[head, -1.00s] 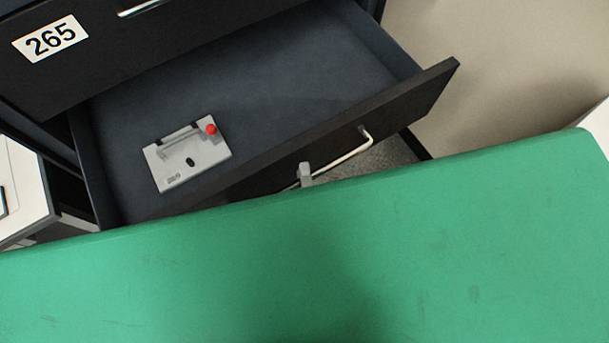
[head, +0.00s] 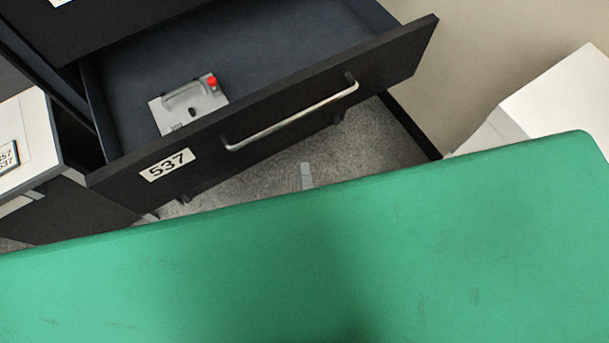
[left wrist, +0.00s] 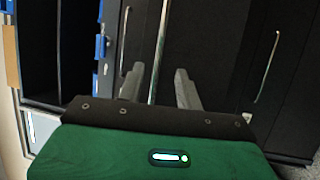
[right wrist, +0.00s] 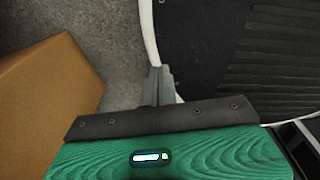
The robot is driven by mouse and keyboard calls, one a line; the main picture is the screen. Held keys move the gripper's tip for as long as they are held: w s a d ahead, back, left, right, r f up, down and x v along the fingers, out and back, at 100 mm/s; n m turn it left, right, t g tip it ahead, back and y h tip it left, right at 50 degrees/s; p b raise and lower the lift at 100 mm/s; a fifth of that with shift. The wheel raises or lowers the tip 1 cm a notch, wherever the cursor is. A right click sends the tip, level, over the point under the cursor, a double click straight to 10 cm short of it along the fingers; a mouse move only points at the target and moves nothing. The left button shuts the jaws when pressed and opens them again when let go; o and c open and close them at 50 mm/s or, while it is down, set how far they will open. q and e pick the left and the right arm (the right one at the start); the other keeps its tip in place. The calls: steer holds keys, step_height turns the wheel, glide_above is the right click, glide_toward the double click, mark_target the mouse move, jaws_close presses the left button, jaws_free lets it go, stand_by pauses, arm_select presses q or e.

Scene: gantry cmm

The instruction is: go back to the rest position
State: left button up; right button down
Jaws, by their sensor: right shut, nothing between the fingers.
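My left gripper shows in the head view only as a small grey fingertip (head: 306,176) above a green edge of my own body. In the left wrist view its two fingers (left wrist: 160,77) stand apart, open, with a long vertical metal handle visible behind the gap; I cannot tell the distance. My right gripper (right wrist: 160,74) has its fingers together, shut and empty, in the right wrist view; it does not show in the head view. In the head view the left fingertip is apart from the open drawer's front (head: 290,105), over grey floor.
The open dark drawer, labelled 537, has a metal handle (head: 292,117) and holds a grey plate with a red knob (head: 190,103). A white-topped cabinet (head: 25,135) is at left, a white box (head: 555,95) at right. A brown box (right wrist: 45,105) is left in the right wrist view.

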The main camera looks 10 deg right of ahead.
arm_select(q)
step_height(320, 180, down, 22)
steer(key=a+m+g+h, duration=0.2)
steer(key=m+g+h, duration=0.25)
steer(key=m, duration=0.55)
steer(key=s+a+f+m+g+y, duration=0.1)
steer(key=s+a+f+m+g, duration=0.2)
steer(key=f, duration=0.5)
steer(key=s+a+f+m+g, duration=0.1)
steer(key=a+f+g, duration=0.3)
steer(key=f, duration=0.5)
steer(key=s+a+f+m+g+y, duration=0.2)
steer(key=s+a+f+g, duration=0.2)
steer(key=s+a+f, duration=0.4)
steer(key=s+a+f+m+g+y, duration=0.2)
steer(key=s+a+f+g+y, duration=0.1)
steer(key=s+a+f, duration=0.6)
steer(key=s+a, duration=0.3)
steer(key=a, duration=0.3)
steer(key=shift+s+a+f+g, duration=0.15)
steer(key=shift+a+f+g, duration=0.15)
steer(key=shift+a+g, duration=0.05)
arm_select(e)
steer(key=shift+w+d, duration=0.3)
steer(key=shift+w, duration=0.25)
arm_select(q)
steer(key=shift+d, duration=0.1)
arm_select(e)
steer(key=shift+a, duration=0.25)
